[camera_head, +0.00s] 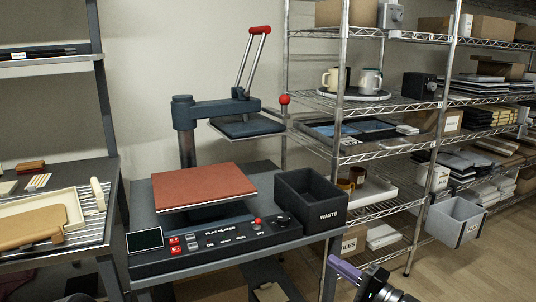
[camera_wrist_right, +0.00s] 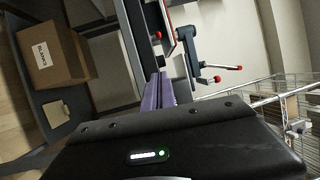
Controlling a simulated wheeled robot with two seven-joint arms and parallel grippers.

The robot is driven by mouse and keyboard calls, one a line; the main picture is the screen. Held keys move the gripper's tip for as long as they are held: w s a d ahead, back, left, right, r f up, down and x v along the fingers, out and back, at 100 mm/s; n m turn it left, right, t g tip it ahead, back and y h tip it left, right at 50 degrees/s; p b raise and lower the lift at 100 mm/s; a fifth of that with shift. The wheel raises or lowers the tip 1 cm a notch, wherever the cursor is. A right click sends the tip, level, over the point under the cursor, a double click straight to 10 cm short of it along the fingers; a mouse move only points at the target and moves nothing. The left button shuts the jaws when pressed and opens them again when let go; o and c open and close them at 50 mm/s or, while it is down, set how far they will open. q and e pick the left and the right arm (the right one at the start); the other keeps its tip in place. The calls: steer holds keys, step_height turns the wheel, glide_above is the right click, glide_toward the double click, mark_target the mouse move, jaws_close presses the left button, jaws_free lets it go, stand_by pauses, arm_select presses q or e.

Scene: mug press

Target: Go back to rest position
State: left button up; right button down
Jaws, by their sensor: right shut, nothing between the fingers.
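My right gripper (camera_head: 345,268) shows at the bottom of the head view, with purple fingers, in front of the shelf rack and below the waste bin. In the right wrist view its purple fingers (camera_wrist_right: 158,90) are together with nothing between them. It touches no object that I can see. The heat press (camera_head: 205,185) stands on its table, its upper plate (camera_head: 250,127) swung off to the right and raised, its handle with a red grip (camera_head: 260,30) up. A reddish-brown pad lies on the lower plate. My left gripper is not in view.
A black WASTE bin (camera_head: 312,197) sits at the press table's right end. A wire shelf rack (camera_head: 362,155) with two mugs on a round tray stands to the right. A side bench (camera_head: 108,245) stands left. A cardboard box (camera_wrist_right: 52,53) shows in the wrist view.

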steer(key=s+a+f+g+h, duration=0.1)
steer(key=s+a+f+g, duration=0.2)
steer(key=s+a+f, duration=0.45)
steer(key=s+a+f+n+g+h, duration=0.15)
steer(key=s+a+f, duration=0.35)
steer(key=f, duration=0.5)
steer(key=s+a+f+m+g+h, duration=0.1)
steer(key=s+a+f+g, duration=0.4)
steer(key=f, duration=0.4)
steer(key=s+a+f+n+g+h, duration=0.1)
steer(key=s+f+n+h, duration=0.1)
steer(key=s+f, duration=0.7)
steer(key=s+d+f+n+g+h, duration=0.1)
steer(key=s+d+n+h, duration=0.1)
steer(key=s+d, duration=0.3)
steer(key=s+d+f+n+g+h, duration=0.1)
steer(key=s+d+h, duration=0.15)
steer(key=s, duration=0.55)
step_height(320, 180, up, 25)
steer(key=n+p, duration=0.1)
steer(key=p, duration=2.3)
steer(key=shift+w+d+n, duration=0.15)
steer(key=shift+w+n, duration=0.1)
steer(key=shift+n, duration=0.1)
